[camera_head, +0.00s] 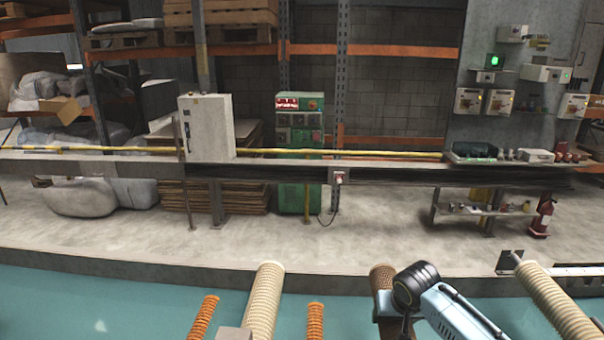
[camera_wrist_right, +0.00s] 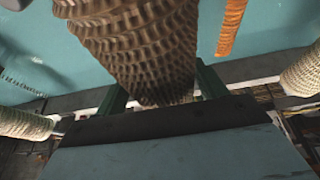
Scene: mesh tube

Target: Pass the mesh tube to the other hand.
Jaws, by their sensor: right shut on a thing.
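The mesh tube (camera_head: 382,277) is brown with a woven, knobbly surface. It shows at the bottom centre-right of the head view beside my right arm's black joint, its lower part cut off. In the right wrist view the mesh tube (camera_wrist_right: 140,45) fills the top middle. My right gripper (camera_wrist_right: 163,92) has its green fingers on either side of the tube and is shut on it. The wrist's dark body hides the tube's lower end there.
Two cream ribbed tubes, left (camera_head: 264,300) and right (camera_head: 556,300), and two thin orange tubes (camera_head: 203,318) (camera_head: 315,322) stand near the mesh tube. The teal surface (camera_head: 100,305) is bare at far left. A rail, green cabinet (camera_head: 299,150) and shelving stand behind.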

